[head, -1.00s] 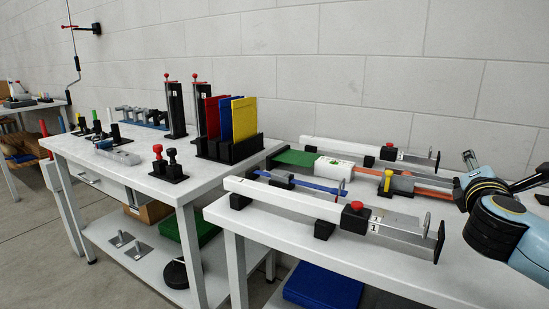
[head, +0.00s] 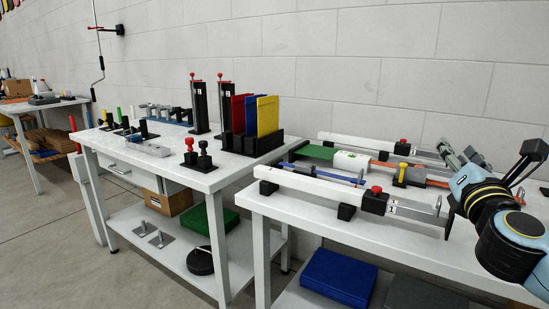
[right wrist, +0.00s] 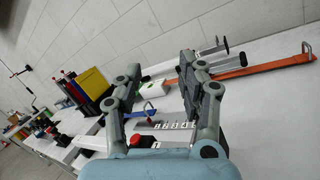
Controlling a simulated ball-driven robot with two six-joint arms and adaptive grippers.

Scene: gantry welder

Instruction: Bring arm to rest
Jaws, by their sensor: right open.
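My right arm comes in at the right edge of the head view. Its right gripper (head: 456,151) is above the right end of the near-right white table (head: 375,238), beside the rail fixtures. In the right wrist view its two grey fingers (right wrist: 157,72) stand apart with nothing between them. The gripper is open and empty. My left arm and left gripper show in neither view.
Close to my right arm is a long white rail fixture (head: 315,188) with a red knob (head: 376,190). An orange strip (right wrist: 262,66) lies on the table. The left table carries a rack of coloured plates (head: 266,116). Floor (head: 70,240) at lower left is clear.

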